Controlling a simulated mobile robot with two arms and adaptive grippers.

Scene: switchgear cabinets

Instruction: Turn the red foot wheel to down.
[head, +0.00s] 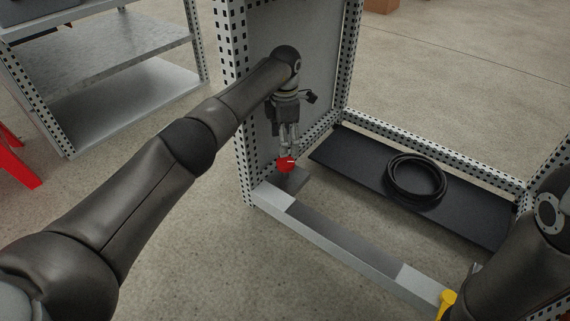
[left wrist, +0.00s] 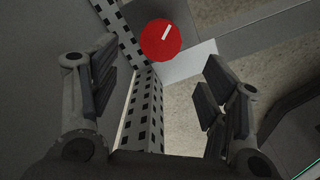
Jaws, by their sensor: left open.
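The red foot wheel (head: 284,164) is a small round disc with a white mark, low at the left front corner of the open cabinet frame. My left gripper (head: 289,147) points down just above it. In the left wrist view the wheel (left wrist: 158,42) lies beyond the two spread fingers of the left gripper (left wrist: 158,82), towards the top. Its white mark runs from near the middle to the upper right. The fingers are open, with nothing between them. I cannot tell whether they touch the wheel. My right gripper does not show.
The perforated cabinet post (head: 238,110) stands close beside my left gripper. A grey base beam (head: 340,240) runs to a yellow part (head: 447,302) at the right front. A black cable coil (head: 416,178) lies on a dark panel (head: 352,160). A shelf rack (head: 105,60) stands at the left.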

